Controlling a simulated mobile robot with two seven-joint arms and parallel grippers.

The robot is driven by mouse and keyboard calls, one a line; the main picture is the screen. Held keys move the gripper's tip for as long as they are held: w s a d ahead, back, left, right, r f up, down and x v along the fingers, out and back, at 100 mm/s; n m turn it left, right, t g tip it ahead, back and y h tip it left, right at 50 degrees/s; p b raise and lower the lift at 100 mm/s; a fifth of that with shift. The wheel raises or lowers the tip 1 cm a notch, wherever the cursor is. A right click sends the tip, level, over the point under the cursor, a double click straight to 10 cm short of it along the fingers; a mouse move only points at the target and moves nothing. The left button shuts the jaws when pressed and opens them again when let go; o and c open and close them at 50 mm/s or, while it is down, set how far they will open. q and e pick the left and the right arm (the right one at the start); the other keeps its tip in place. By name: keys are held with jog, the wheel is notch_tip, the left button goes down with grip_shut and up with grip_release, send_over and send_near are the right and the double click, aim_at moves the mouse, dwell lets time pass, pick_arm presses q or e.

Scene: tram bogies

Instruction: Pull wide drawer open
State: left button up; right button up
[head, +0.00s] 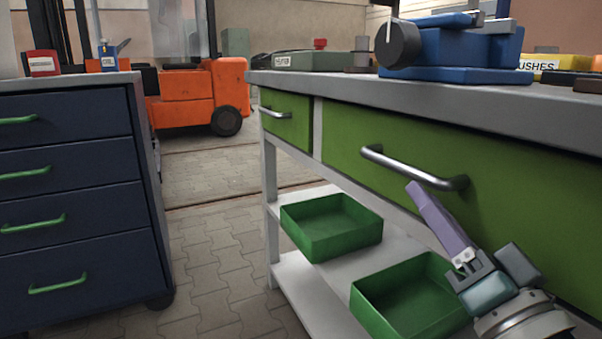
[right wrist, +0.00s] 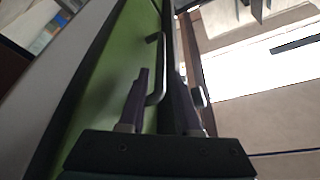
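The wide drawer (head: 350,140) has a green front under the grey bench top and appears shut. Its silver bar handle (head: 412,168) runs across the front. My right gripper (head: 418,188) has its purple fingertips just below the handle, close to it; in this view one finger hides the other. In the right wrist view my right gripper (right wrist: 162,75) has its two fingers spread apart. The handle (right wrist: 161,66) shows in the gap between them, nearer the left finger, and contact cannot be told. My left gripper is in neither view.
A narrow green drawer (head: 286,122) is to the left. Green bins (head: 330,247) stand on the shelf below. A dark blue cabinet (head: 70,265) is at left, with clear paved floor (head: 215,240) between. A blue machine (head: 455,48) stands on the bench top; an orange forklift (head: 195,95) is behind.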

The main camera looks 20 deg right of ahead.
aim_at(401, 167)
jog(key=b+x, duration=0.1)
jog(key=x, duration=0.6)
jog(key=shift+w, duration=0.3)
grip_shut()
dwell(1.0)
